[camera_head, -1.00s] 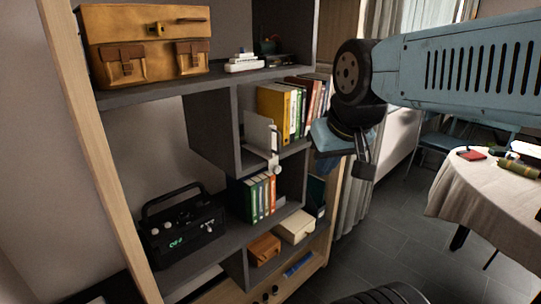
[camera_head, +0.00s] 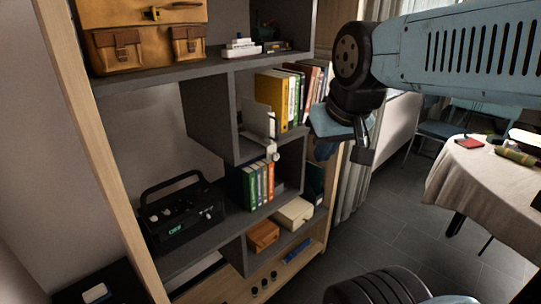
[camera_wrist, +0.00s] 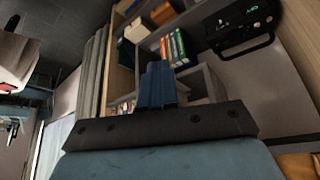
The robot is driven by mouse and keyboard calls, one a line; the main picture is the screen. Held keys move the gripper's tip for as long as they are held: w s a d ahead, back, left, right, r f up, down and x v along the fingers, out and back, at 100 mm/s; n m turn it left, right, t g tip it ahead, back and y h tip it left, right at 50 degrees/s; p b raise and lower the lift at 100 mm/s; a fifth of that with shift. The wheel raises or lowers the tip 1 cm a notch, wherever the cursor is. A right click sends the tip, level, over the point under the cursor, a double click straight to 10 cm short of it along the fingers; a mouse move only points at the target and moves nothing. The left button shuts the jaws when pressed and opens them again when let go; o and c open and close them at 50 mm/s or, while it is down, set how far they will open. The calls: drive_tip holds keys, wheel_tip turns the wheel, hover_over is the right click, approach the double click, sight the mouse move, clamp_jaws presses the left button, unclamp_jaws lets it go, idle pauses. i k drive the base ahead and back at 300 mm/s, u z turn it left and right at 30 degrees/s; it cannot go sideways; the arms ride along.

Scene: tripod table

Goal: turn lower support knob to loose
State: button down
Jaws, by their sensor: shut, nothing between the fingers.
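A pale bracket-like support (camera_head: 258,121) stands at the edge of the middle shelf, in front of the books. A small white rounded part at its lower end (camera_head: 272,156) looks like a knob, but it is too small to tell its setting. My gripper (camera_head: 325,150) hangs to the right of the support, clear of the shelf and touching nothing. Its blue fingers (camera_wrist: 156,85) are shut and empty in the wrist view, pointing toward the shelf. The support cannot be made out there.
The bookshelf (camera_head: 188,160) holds a brown bag (camera_head: 145,45), a black radio (camera_head: 182,216), books (camera_head: 258,185) and small boxes (camera_head: 294,213). A cloth-covered table (camera_head: 480,185) stands at right. Grey floor between is open.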

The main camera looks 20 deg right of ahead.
sight(275, 157)
drive_tip(key=u, duration=1.7)
drive_tip(key=k, duration=1.7)
drive_tip(key=z, duration=0.35)
drive_tip(key=i, duration=1)
